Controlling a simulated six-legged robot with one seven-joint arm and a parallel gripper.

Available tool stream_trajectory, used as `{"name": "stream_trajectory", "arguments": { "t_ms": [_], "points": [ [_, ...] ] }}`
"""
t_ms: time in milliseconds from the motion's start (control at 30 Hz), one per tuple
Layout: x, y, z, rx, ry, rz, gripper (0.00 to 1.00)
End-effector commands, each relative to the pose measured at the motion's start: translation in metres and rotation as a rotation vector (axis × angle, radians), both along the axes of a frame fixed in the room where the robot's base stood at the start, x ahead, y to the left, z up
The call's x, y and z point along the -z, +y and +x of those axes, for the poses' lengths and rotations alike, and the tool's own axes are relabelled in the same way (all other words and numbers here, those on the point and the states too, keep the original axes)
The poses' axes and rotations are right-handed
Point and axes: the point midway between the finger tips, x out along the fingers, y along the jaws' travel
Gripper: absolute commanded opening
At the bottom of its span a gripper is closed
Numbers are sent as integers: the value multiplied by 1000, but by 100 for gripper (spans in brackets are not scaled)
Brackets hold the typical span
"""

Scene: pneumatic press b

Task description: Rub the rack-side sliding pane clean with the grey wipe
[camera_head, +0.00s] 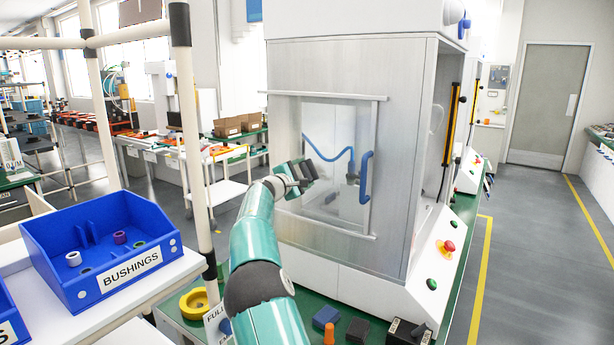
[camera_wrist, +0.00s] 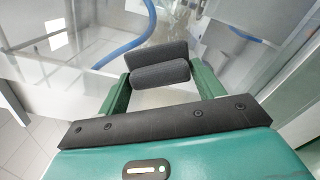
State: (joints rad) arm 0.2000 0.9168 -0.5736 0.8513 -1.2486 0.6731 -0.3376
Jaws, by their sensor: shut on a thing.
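The sliding pane (camera_head: 333,122) is a clear sheet in metal rails on the rack-facing side of the press, with a blue handle (camera_head: 366,178) at its right edge. A hazy, whitish patch shows on its lower part. My gripper (camera_head: 302,172) is in front of the pane's left half, at mid-height. I cannot tell whether the wipe touches the glass.
A blue bushings bin (camera_head: 110,250) stands on the rack at left, beside a white post (camera_head: 195,140). On the green bench lie a yellow ring (camera_head: 195,303), a blue block (camera_head: 326,317), a dark block (camera_head: 357,330) and an orange piece (camera_head: 329,334). A red button (camera_head: 449,246) sits on the right.

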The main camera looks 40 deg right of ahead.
Motion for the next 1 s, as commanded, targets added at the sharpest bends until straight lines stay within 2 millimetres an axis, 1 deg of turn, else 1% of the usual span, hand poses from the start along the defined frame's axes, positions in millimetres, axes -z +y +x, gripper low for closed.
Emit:
{"name": "stream_trajectory", "arguments": {
  "t_ms": [167, 533, 767, 1000],
  "points": [
    [-1, -4, -1, 2, 0, -1, 38],
    [-1, -11, -30, 5, 2, -2, 38],
    [-1, -13, -37, 4, 0, -2, 38],
    [-1, -16, -54, 2, 1, 0, 38]
  ]
}}
